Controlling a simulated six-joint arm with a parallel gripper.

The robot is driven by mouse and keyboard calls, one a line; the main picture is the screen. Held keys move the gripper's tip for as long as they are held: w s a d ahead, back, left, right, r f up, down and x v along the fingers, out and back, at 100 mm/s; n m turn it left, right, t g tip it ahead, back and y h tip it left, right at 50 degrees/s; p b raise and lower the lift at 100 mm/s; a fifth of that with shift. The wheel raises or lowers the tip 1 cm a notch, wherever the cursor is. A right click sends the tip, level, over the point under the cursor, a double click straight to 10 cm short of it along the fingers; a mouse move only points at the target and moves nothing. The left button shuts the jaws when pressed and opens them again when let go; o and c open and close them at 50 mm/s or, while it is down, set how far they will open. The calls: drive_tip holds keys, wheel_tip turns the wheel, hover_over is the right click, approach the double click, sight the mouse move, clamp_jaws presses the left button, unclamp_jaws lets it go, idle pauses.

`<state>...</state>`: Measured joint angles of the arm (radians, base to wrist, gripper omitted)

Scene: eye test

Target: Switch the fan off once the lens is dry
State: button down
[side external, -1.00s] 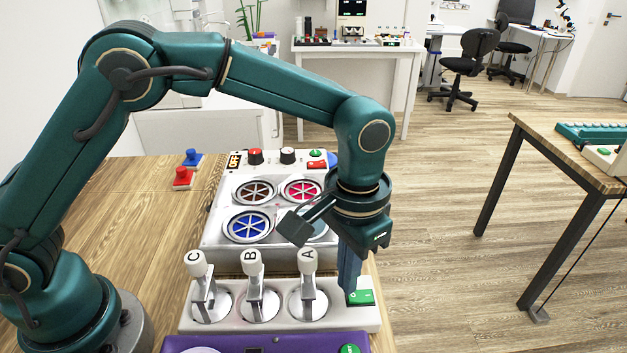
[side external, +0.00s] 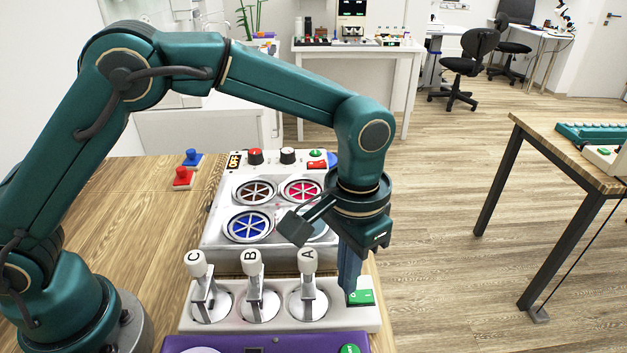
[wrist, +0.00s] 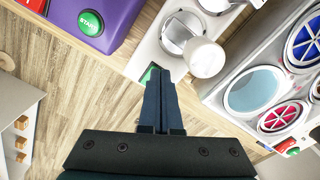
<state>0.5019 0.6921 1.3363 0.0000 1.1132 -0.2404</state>
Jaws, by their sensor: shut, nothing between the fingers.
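A white box with several round, grille-like openings (side external: 204,240) stands on the table; they look like fans, in brown (side external: 254,191), pink (side external: 300,190) and blue (side external: 248,226). A fourth, pale round opening (wrist: 254,91) shows no clear spokes in the wrist view and is partly hidden by my gripper in the side view. I cannot tell whether it is the lens. My gripper (side external: 348,288) is shut and empty, pointing down at a green rocker switch (side external: 364,297) on the lever panel (side external: 235,325). Its tips (wrist: 158,75) overlap the switch in the wrist view; contact is unclear.
Three white-knobbed levers, C (side external: 196,262), B (side external: 251,261) and A (side external: 307,260), stand left of my gripper. A purple box (side external: 300,344) with a green START button (wrist: 90,22) is in front.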

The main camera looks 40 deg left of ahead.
drive_tip(key=shift+f, duration=0.9)
idle(0.8)
drive_tip(key=shift+r, duration=0.1)
wheel_tip(320, 180, up, 7)
idle(0.9)
drive_tip(key=s+a+r+n+t, duration=0.3)
drive_tip(key=a+r, duration=0.7)
drive_tip(key=s+a+f+t, duration=0.2)
drive_tip(key=s+a+f, duration=0.3)
drive_tip(key=s, duration=0.5)
drive_tip(key=shift+a+f, duration=0.3)
drive_tip(key=shift+a, duration=0.3)
